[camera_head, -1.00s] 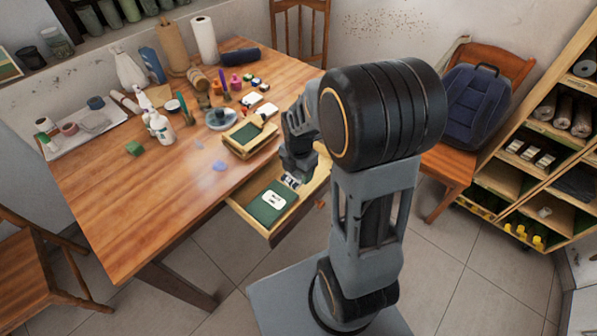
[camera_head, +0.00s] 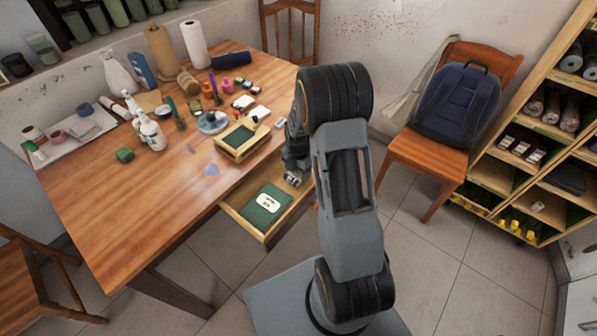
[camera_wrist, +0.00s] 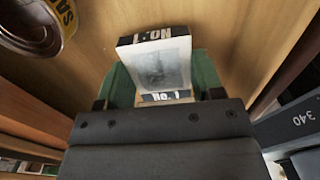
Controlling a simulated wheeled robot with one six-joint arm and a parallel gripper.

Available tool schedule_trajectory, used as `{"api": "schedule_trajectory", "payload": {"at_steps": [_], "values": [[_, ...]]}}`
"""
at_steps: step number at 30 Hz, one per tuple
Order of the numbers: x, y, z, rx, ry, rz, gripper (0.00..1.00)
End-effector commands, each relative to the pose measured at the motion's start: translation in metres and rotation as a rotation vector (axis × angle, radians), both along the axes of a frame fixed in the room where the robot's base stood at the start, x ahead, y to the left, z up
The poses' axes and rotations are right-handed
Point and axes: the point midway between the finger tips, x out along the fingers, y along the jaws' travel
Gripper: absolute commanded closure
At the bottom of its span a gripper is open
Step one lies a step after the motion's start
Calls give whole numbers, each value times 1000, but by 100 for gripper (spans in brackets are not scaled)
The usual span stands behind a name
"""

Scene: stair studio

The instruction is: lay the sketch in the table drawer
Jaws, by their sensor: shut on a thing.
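A small white piece with a grey drawing on its face and black "No. 1" bands, which I take for the sketch (camera_wrist: 163,68), is between my jaws in the wrist view. My gripper (camera_wrist: 158,98) is shut on it. Green shows at both sides of the piece; I cannot tell what it belongs to. A green flat thing with a white label (camera_head: 267,203) lies in the drawer's front part.
The wooden table (camera_head: 120,215) holds a shallow wooden box (camera_head: 236,155) with green inside, just behind the drawer, plus bottles and small pots. A tin (camera_wrist: 35,25) shows close by in the wrist view. A chair with a blue backpack (camera_head: 457,105) and shelves stand right.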

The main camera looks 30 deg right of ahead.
Motion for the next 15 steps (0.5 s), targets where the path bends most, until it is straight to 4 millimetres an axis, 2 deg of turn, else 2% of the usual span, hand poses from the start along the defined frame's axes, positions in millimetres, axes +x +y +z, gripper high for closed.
{"api": "schedule_trajectory", "payload": {"at_steps": [2, 14, 15], "values": [[0, 0, -7, 0, 1, 0, 63], [0, 0, -12, 0, 0, -1, 63], [0, 0, -10, 0, -1, -1, 35]]}}
